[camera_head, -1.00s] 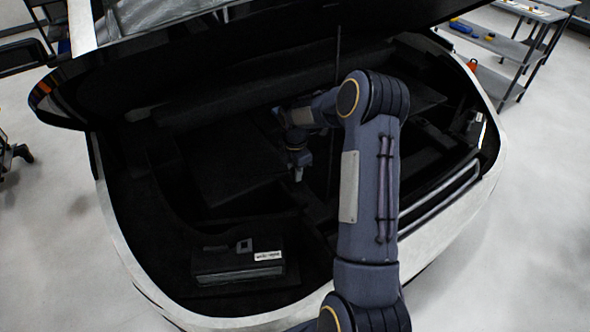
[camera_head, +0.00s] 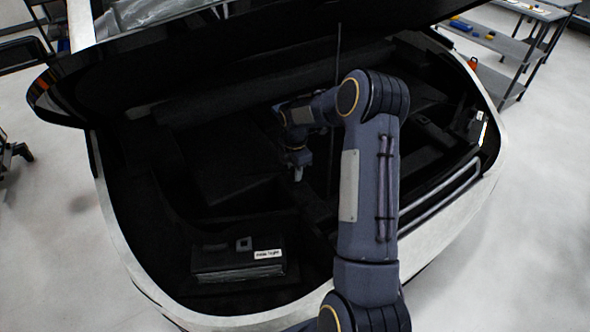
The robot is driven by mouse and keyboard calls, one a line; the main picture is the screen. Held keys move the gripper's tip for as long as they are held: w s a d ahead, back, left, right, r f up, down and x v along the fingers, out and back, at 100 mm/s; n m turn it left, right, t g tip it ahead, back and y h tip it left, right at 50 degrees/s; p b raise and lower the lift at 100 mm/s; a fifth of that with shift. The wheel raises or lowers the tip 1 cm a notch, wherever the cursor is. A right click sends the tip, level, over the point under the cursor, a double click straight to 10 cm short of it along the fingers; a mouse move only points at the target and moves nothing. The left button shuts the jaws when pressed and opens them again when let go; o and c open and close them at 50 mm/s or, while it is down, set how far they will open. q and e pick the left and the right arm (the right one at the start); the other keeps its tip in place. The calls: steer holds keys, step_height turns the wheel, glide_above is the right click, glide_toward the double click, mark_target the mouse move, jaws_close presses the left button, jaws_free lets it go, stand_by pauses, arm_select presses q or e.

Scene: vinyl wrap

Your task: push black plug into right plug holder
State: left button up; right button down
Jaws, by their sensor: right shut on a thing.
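My right arm reaches from the bottom of the head view into the open trunk of a car. Its gripper (camera_head: 298,174) points down over the dark trunk floor, left of the arm's elbow. The fingers are small in the picture and look shut. What they hold is too small and dark to make out. I cannot pick out the black plug or the right plug holder against the black lining. My left gripper is not in view.
The raised trunk lid (camera_head: 250,60) hangs over the back of the opening. A dark box (camera_head: 238,265) with a white label sits at the front left of the trunk. The pale trunk rim (camera_head: 125,240) surrounds the opening. A shelf rack (camera_head: 500,45) stands at the far right.

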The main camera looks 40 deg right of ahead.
steer(key=shift+f+b, duration=0.7)
steer(key=shift+f, duration=0.2)
stand_by(1.8)
steer(key=c, duration=1.1)
jaws_free()
steer(key=shift+c, duration=0.2)
steer(key=shift+r, duration=0.1)
step_height(320, 180, up, 8)
steer(key=shift+f+b, duration=0.15)
steer(key=shift+b, duration=0.25)
